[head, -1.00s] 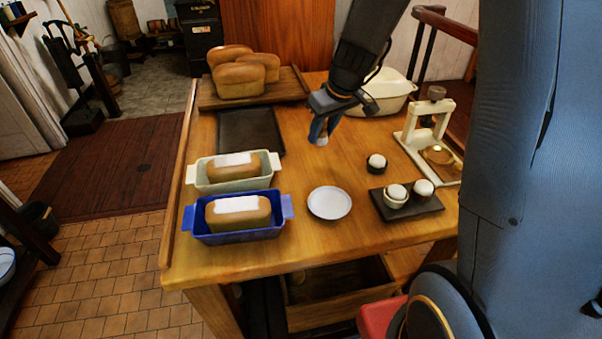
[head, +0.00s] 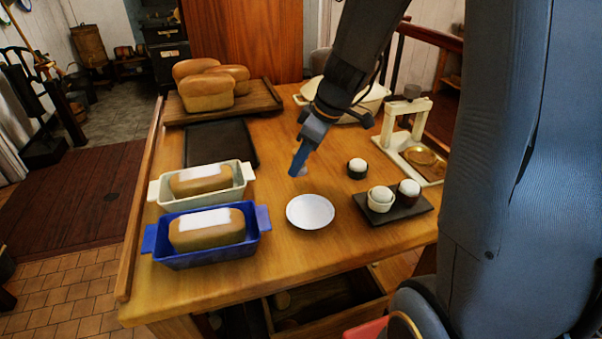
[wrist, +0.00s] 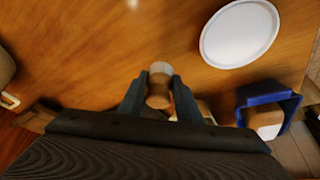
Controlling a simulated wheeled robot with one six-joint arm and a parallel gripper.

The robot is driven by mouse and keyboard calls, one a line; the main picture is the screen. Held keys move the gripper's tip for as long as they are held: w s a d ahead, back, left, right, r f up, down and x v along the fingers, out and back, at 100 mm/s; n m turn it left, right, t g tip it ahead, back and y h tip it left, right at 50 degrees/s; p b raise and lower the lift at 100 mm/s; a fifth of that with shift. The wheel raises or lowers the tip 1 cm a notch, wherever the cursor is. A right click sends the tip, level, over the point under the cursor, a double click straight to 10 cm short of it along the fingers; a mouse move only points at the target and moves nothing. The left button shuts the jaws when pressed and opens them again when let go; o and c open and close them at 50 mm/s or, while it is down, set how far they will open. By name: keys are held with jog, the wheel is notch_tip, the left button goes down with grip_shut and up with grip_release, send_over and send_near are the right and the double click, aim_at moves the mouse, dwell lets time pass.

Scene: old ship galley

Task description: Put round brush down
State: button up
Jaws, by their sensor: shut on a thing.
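My gripper (head: 299,163) is above the table, behind the white plate (head: 310,211) in the head view. In the wrist view its two fingers (wrist: 159,97) are shut on the round brush (wrist: 159,88), a short brown piece with a pale end. In the head view the fingers hide most of the brush, and only a small pale bit shows at their tips. The plate also shows in the wrist view (wrist: 239,33), up and to the right of the brush. The plate is empty. I cannot tell exactly how high the brush is above the wood.
A blue loaf tin (head: 262,222) and a cream one (head: 154,192) stand left of the plate. A dark tray (head: 415,211) with two small round items and a separate white-topped item (head: 357,168) stand right. A board (head: 262,97) with loaves is at the back.

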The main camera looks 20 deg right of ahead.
aim_at(301, 170)
jog(key=shift+f, duration=1.9)
jog(key=shift+f, duration=0.1)
jog(key=o, duration=1.1)
jog(key=shift+d+r, duration=0.15)
jog(key=shift+r, duration=0.3)
jog(key=b+v, duration=0.1)
jog(key=v, duration=1)
jog(key=shift+s+r, duration=0.1)
jog(key=shift+s, duration=0.05)
